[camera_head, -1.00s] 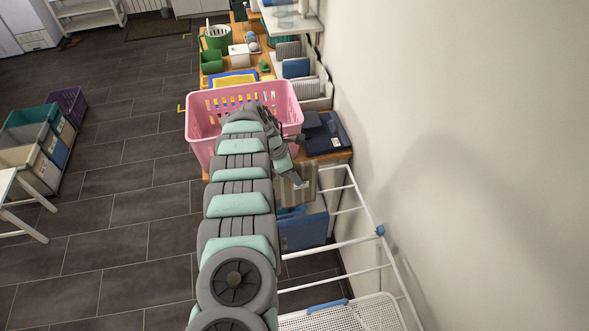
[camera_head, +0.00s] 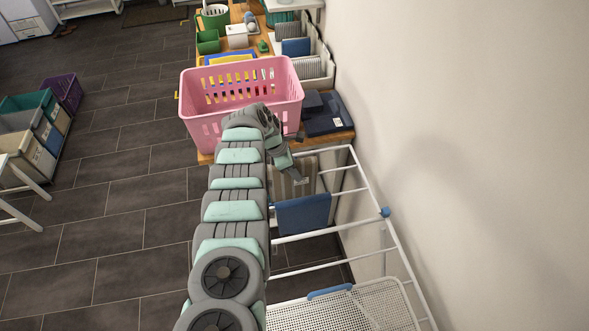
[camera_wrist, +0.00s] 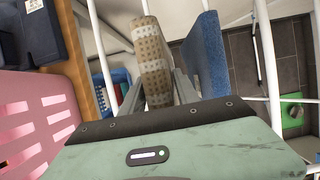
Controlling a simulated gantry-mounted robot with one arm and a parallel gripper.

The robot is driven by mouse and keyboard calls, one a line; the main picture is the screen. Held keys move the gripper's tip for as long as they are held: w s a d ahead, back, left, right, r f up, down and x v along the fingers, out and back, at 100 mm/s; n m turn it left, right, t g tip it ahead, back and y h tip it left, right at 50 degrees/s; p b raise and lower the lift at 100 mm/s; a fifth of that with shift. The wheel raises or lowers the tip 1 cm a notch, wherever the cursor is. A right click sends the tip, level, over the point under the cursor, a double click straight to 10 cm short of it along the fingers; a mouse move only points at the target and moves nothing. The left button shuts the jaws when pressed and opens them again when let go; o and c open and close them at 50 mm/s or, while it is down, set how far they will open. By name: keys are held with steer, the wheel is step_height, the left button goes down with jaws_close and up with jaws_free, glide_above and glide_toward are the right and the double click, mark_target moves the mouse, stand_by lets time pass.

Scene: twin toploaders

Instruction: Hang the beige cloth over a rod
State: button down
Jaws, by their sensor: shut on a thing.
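The beige cloth (camera_head: 289,180) hangs from my gripper (camera_head: 302,181) among the rods of the white drying rack, just behind a hanging blue cloth. In the wrist view, the patterned beige cloth (camera_wrist: 152,62) stands between the gripper's grey fingers (camera_wrist: 158,88), which are shut on it. The blue cloth (camera_head: 303,214) hangs over a rack rod and also shows beside the beige cloth in the wrist view (camera_wrist: 204,55). White rods (camera_head: 347,193) cross the rack. I cannot tell whether the beige cloth touches a rod.
A pink basket (camera_head: 205,115) stands on the wooden table beyond the rack, left of my gripper. Folded dark cloths (camera_head: 325,115) lie beside it. The wall (camera_head: 470,150) is close on the right.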

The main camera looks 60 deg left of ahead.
mark_target(294, 182)
steer(key=shift+f+b, duration=3.65)
steer(key=shift+b, duration=0.05)
steer(key=c, duration=0.8)
jaws_free()
steer(key=shift+r, duration=0.1)
steer(key=v, duration=1)
steer(key=shift+s+r+p, duration=0.1)
steer(key=shift+r+p, duration=0.05)
steer(key=shift+p, duration=0.25)
steer(key=shift+s+r, duration=0.15)
